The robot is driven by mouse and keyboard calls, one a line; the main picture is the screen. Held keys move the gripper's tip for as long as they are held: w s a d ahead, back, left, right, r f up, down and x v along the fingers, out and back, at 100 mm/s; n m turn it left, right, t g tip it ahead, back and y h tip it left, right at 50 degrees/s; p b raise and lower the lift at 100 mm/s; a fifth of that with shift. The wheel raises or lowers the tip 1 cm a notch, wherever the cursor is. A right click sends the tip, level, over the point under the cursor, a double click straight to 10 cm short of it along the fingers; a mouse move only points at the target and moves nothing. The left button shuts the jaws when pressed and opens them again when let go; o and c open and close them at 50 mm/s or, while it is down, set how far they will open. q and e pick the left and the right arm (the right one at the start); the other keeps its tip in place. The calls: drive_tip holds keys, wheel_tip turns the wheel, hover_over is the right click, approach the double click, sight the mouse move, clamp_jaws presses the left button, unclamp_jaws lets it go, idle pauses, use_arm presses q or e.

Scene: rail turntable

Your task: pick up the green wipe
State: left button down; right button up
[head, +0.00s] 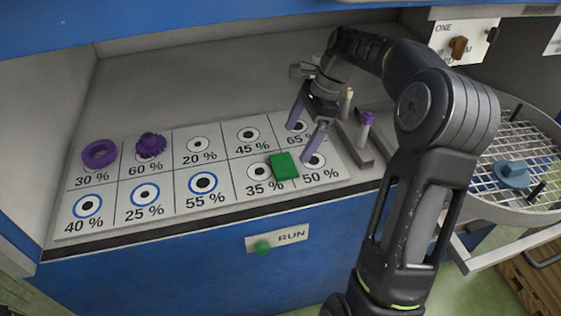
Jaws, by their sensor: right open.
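The green wipe (285,166) is a small flat green block-like piece. It lies on the white marked board (112,214), between the 35 % and 50 % spots, partly covering that area. My right gripper (299,143) is open, with its two purple-grey fingers pointing down just above and to the right of the wipe. Nothing shows between the fingers. I cannot tell how high the fingertips are above the board. My left gripper is not in view.
A purple ring (99,154) and a purple gear (151,145) sit on the board's left. Pegs with a tan top (347,97) and a purple top (367,119) stand right of the gripper. A round mesh tray (491,165) holds a blue part (512,175). A green RUN button (263,247) is on the front.

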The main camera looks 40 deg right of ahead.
sight(285, 163)
drive_tip(key=shift+x, duration=1.35)
drive_tip(key=shift+w, duration=0.1)
drive_tip(key=x, duration=0.5)
drive_tip(key=shift+f, duration=0.15)
drive_tip(key=shift+c, duration=0.3)
drive_tip(key=c, duration=1.3)
wheel_tip(285, 163, up, 10)
drive_tip(key=shift+r, duration=0.1)
drive_tip(key=shift+c, duration=0.2)
